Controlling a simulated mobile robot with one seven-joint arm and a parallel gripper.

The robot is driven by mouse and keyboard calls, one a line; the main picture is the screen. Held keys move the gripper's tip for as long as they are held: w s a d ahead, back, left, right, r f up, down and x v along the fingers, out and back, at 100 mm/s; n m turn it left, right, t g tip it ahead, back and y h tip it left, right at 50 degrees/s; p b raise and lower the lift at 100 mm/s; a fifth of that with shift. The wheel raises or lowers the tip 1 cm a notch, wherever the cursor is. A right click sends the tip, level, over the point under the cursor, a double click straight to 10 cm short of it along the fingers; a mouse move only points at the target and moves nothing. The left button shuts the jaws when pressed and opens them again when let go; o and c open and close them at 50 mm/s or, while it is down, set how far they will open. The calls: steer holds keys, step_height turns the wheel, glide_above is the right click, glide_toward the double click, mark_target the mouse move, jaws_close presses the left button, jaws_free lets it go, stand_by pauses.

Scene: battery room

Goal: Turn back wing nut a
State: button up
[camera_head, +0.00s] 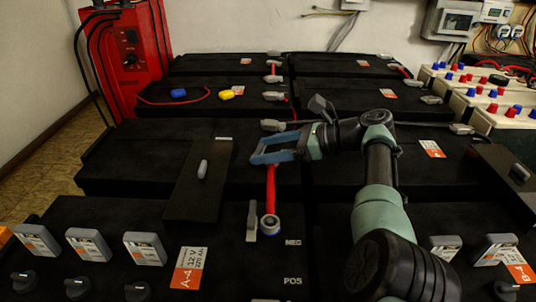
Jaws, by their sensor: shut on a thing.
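My gripper (260,155) reaches in from the right with its blue fingers pointing left. Its tips are closed together at the far end of a red link (270,187). They hold something small there, where wing nut a appears to be; the fingers hide the nut itself, so its angle cannot be told. The near end of the red link has a round grey terminal (269,225) with a bluish ring, close to the NEG marking. A grey flat piece (252,221) stands just left of that terminal.
A black cover with a grey handle (203,168) lies left of my gripper. Black battery blocks fill the middle. Grey caps (145,248) and black knobs (138,290) line the near row. A red charger (128,50) stands back left, and terminal boxes (490,85) at right.

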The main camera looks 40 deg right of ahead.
steer(key=shift+f, duration=0.1)
stand_by(0.3)
steer(key=o, duration=1.3)
steer(key=p+v, duration=0.2)
steer(key=v, duration=1.1)
